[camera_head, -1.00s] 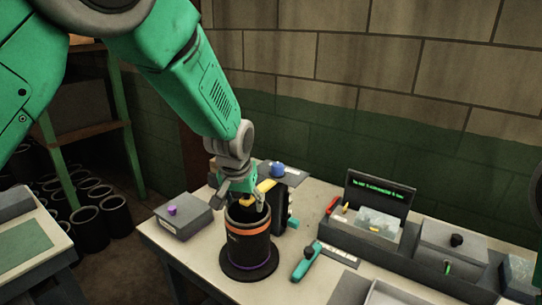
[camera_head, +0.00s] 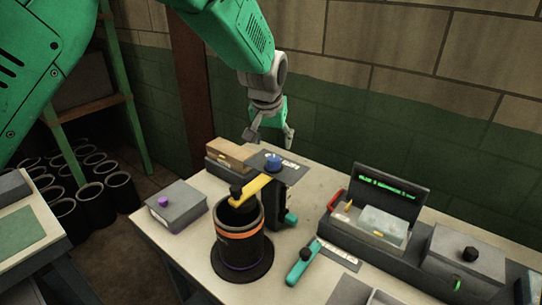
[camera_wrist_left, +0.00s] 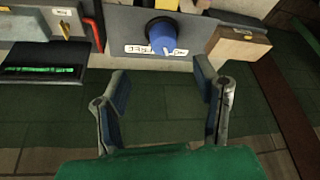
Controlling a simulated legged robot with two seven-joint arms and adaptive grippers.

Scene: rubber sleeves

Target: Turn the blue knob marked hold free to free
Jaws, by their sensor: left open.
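The blue knob (camera_head: 272,161) sits on a dark plate (camera_head: 290,171) at the back of the table, behind the black sleeve fixture. In the left wrist view the blue knob (camera_wrist_left: 163,36) shows with a white pointer line, on a grey plate with a partly covered white label (camera_wrist_left: 150,50). My left gripper (camera_head: 270,142) is above and behind the knob, apart from it. In the left wrist view its two fingers (camera_wrist_left: 163,88) are spread with nothing between them, and the knob lies beyond the fingertips. My right gripper is not in view.
A black cylinder (camera_head: 240,250) with orange and purple bands stands in front, under a yellow arm (camera_head: 250,189). A wooden block (camera_head: 230,154) is left of the knob. A teal-handled tool (camera_head: 304,262) and a console with a green-text screen (camera_head: 386,188) are to the right.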

